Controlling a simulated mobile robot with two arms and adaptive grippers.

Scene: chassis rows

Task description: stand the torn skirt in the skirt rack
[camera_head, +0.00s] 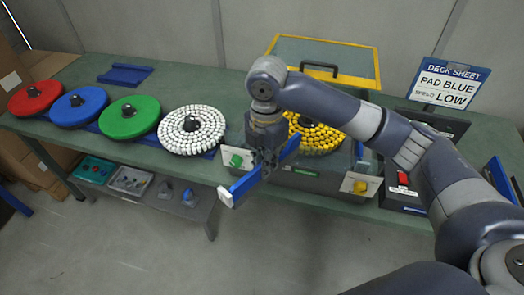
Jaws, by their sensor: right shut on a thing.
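My right gripper (268,160) points down in front of the bench and is shut on a long blue strip with a pale end, which looks like the skirt (247,183). The strip is tilted, its near end low and left, its far end up and right. I cannot make out a tear in it. A blue upright holder (497,178) at the right edge of the bench may be the skirt rack; it is cut by my arm and the frame edge. My left gripper is not in view.
Red (35,97), blue (78,106) and green (129,116) discs and a white-studded disc (192,129) line the bench (190,78). A machine with a yellow-edged raised lid (325,55) holds a yellow-studded disc (315,135). A sign (447,83) stands behind my right arm.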

